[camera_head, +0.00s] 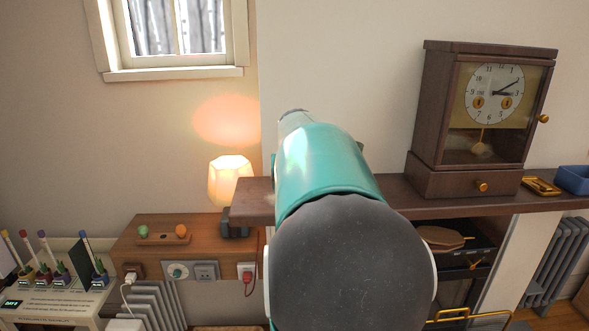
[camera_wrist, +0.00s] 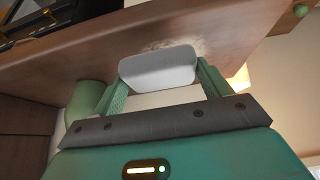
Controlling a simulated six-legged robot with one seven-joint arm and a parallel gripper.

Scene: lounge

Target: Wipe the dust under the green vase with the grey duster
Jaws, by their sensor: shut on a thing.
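My gripper (camera_wrist: 160,85) is shut on the grey duster (camera_wrist: 158,67), a pale rounded pad between two green fingers. The duster is against or very close to the brown wooden shelf (camera_wrist: 85,55); I cannot tell if it touches. A pale speckled dust patch (camera_wrist: 198,47) shows on the wood just beyond the pad's upper edge. A smooth green rounded thing (camera_wrist: 88,98) beside the left finger may be the green vase, partly hidden by the finger. In the head view my arm hides the gripper, duster and dust, and no vase shows.
A wooden clock (camera_head: 482,110) stands on the shelf (camera_head: 450,207), with a brass tray (camera_head: 541,187) and blue box (camera_head: 573,180) to its right. A lit lamp (camera_head: 229,180) stands left of my arm.

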